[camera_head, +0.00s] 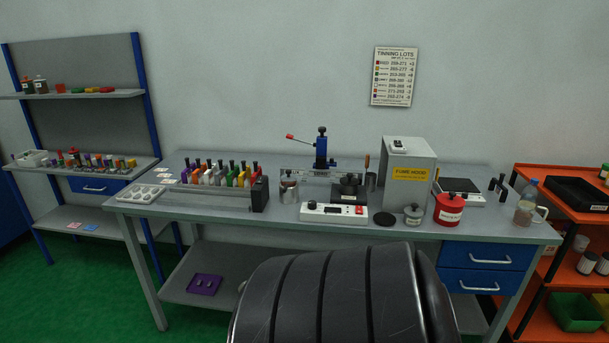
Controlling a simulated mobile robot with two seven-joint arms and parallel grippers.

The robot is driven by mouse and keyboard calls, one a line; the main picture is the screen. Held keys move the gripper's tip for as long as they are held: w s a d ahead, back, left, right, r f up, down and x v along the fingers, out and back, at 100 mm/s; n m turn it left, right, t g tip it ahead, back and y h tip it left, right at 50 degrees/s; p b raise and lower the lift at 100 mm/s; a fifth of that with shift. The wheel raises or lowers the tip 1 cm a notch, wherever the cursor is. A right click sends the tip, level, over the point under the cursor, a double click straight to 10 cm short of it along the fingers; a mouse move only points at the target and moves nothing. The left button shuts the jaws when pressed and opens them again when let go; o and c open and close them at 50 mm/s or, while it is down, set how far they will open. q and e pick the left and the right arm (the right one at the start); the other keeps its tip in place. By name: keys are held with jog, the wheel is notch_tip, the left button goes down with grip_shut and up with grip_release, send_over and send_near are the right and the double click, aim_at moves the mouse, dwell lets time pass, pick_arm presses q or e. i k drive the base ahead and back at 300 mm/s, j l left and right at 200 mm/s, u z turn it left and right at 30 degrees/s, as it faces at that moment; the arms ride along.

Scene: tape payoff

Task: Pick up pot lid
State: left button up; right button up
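Neither of my grippers is in view. No thing here is clearly marked as the pot lid. A small grey round piece with a knob on top (413,214) sits on the workbench near its front edge, left of a red lidded pot (448,209). A flat black disc (385,220) lies on the bench just left of the grey piece.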

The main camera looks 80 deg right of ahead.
aim_at(349, 180)
jog(key=l+z, duration=0.1)
jog(key=z, duration=0.4)
jog(key=l+z, duration=0.1)
jog(key=z, duration=0.85)
jog(key=l+z, duration=0.1)
jog(key=z, duration=0.4)
jog(key=i+z, duration=0.1)
jog(key=z, duration=0.35)
jog(key=i+l+z, duration=0.1)
jog(key=z, duration=0.4)
